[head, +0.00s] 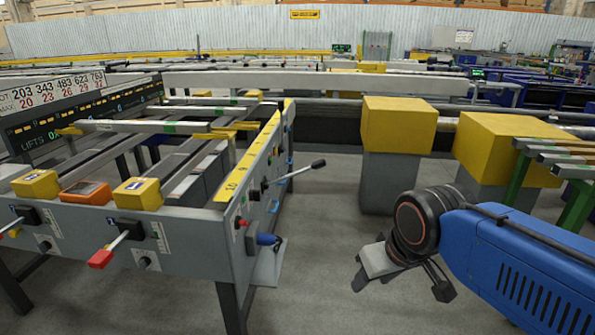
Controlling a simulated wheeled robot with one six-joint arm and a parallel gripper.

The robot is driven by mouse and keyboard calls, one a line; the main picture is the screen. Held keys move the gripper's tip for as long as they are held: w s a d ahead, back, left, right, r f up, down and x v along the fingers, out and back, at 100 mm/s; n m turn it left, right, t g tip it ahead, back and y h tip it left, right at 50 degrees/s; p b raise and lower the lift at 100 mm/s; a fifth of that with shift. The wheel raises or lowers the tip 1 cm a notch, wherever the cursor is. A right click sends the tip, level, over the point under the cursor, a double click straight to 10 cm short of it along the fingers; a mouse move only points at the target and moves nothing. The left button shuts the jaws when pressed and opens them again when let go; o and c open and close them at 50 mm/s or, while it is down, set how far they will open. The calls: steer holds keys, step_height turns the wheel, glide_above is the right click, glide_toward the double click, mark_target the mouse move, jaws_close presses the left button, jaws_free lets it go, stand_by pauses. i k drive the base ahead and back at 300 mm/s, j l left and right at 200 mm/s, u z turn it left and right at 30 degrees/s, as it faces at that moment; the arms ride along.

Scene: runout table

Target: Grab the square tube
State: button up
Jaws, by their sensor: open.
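A light grey square tube (130,126) with a green mark lies crosswise over the rails of the grey runout table (185,222) at left. Its right end is near a yellow piece on the table. Similar bars with green marks (205,111) lie farther back, so I cannot tell for sure which one is the task's tube. My gripper (400,286) is at the lower right, over the floor, with its jaws apart and nothing seen between them. It is well to the right of the table and apart from the tube.
A lever with a black knob (318,164) sticks out from the table's right side. A red-handled lever (100,258) is at the front. Two yellow blocks on grey pedestals (398,125) stand behind my arm. Bare floor (335,225) lies between table and pedestals.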

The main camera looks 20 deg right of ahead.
mark_target(118, 125)
steer(key=l+u, duration=0.35)
steer(key=l, duration=0.8)
steer(key=l+u, duration=0.35)
steer(key=l, duration=0.8)
steer(key=i+j+u, duration=0.3)
steer(key=u, duration=0.2)
steer(key=i+j+u, duration=0.65)
steer(key=u, duration=0.3)
steer(key=i+j+u, duration=0.25)
steer(key=u, duration=0.2)
steer(key=i+u, duration=0.2)
steer(key=u, duration=0.3)
steer(key=i+j, duration=0.1)
steer(key=i, duration=0.4)
steer(key=i+j, duration=0.1)
steer(key=i, duration=0.45)
steer(key=i+l+z, duration=0.1)
steer(key=i+z, duration=0.15)
steer(key=z, duration=0.2)
steer(key=i+z, duration=0.25)
steer(key=z, duration=0.15)
steer(key=i+z, duration=0.25)
steer(key=z, duration=0.2)
steer(key=i+j+z, duration=0.2)
steer(key=z, duration=0.25)
